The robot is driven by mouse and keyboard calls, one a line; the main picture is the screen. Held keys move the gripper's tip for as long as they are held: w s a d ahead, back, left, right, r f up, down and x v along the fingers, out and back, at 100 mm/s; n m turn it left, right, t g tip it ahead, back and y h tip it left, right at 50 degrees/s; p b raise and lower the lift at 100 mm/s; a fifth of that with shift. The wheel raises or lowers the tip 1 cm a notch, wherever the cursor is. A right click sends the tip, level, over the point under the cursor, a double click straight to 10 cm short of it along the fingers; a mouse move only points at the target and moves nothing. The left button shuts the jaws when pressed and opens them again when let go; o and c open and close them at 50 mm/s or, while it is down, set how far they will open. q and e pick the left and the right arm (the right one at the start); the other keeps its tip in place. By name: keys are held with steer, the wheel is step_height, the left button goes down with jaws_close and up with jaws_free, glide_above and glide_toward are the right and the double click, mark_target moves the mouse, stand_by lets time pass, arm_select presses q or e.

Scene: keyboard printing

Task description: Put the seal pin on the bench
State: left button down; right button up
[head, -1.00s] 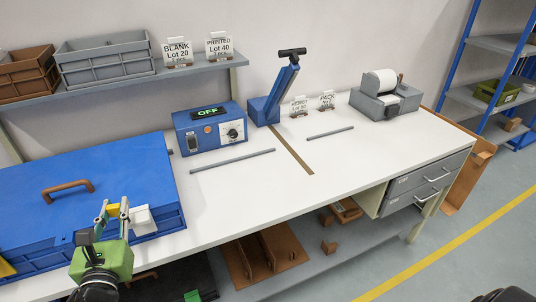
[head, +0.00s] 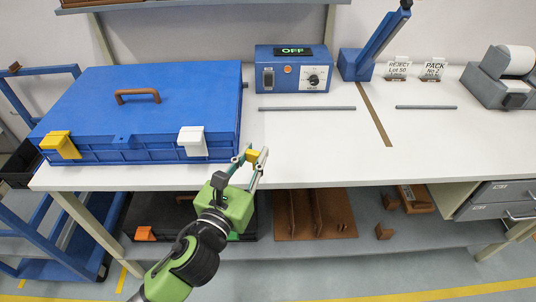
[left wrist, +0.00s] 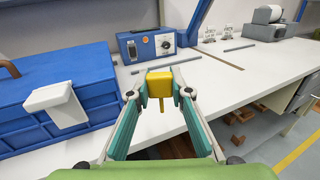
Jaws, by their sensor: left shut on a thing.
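The yellow seal pin (left wrist: 160,84) has a block-like head and a narrow stem pointing down. My left gripper (left wrist: 160,92) is shut on its head. In the head view the left gripper (head: 252,160) and the pin (head: 252,155) are at the bench's front edge, just right of the blue case. The white bench (head: 300,140) has bare top behind and to the right of the pin. In the left wrist view the bench top (left wrist: 215,85) lies beyond the fingers. The pin appears clear of the bench top. My right gripper is not in view.
The blue case (head: 180,95), with a yellow latch (head: 60,145) and a white latch (head: 191,140), stands left of the gripper. A blue control box (head: 291,70) showing OFF and a grey rod (head: 306,108) lie behind. A lever press (head: 370,50) stands farther right.

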arm_select(q)
steer(key=w+f, duration=0.2)
steer(key=w+d+f+b, duration=0.1)
steer(key=w+f, duration=0.2)
steer(key=w+d+f, duration=0.1)
steer(key=w+f, duration=0.1)
steer(key=w, duration=0.1)
steer(key=shift+w+f, duration=0.1)
steer(key=shift+f, duration=0.1)
steer(key=shift+w+f+b, duration=0.1)
steer(key=shift+f+b, duration=0.4)
steer(key=shift+f, duration=1.1)
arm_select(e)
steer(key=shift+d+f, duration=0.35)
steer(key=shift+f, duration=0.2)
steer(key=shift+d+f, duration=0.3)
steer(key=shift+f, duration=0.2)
arm_select(q)
steer(key=shift+f, duration=0.1)
steer(key=shift+f, duration=0.15)
steer(key=c, duration=1.8)
jaws_free()
steer(key=shift+c, duration=0.2)
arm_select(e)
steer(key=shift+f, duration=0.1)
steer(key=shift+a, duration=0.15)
